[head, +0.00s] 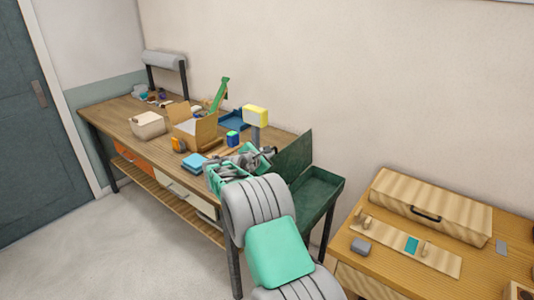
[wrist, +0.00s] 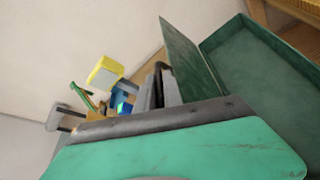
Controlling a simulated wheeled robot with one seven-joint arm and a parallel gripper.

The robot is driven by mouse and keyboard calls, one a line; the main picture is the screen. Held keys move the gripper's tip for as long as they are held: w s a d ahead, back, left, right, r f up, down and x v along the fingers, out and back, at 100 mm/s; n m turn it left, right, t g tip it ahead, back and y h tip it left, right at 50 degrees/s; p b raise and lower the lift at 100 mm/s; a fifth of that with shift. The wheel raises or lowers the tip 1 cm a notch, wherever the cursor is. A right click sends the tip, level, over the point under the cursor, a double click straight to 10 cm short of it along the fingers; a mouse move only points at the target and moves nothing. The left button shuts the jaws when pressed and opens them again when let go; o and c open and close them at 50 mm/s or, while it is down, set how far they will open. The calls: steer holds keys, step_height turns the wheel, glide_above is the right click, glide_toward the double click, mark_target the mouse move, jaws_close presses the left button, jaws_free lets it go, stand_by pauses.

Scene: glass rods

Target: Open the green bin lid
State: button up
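The green bin (head: 318,192) is a dark green open-topped box at the right end of the workbench. Its lid (head: 294,154) stands up steeply at the bin's back left edge, so the inside shows and looks empty. In the wrist view the bin (wrist: 262,68) is at the upper right, with the raised lid (wrist: 186,58) to its left. My gripper (head: 268,153) is left of the lid, above the bench end. In the wrist view its dark fingers (wrist: 160,86) point toward the lid's left side; I cannot tell whether they touch it or how far apart they are.
The workbench (head: 110,110) holds a cardboard box (head: 195,133), a beige bin (head: 147,125), a yellow block on a post (head: 255,116) and small blue items. A wooden table (head: 480,245) with a wooden case (head: 430,205) stands right of the bin. The wall is close behind.

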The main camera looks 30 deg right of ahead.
steer(key=o, duration=0.4)
steer(key=shift+s, duration=0.1)
steer(key=shift+o, duration=0.2)
steer(key=shift+f, duration=0.15)
steer(key=shift+s+a, duration=0.2)
steer(key=b+v, duration=0.2)
steer(key=v, duration=0.5)
steer(key=shift+r, duration=0.4)
steer(key=shift+a, duration=0.15)
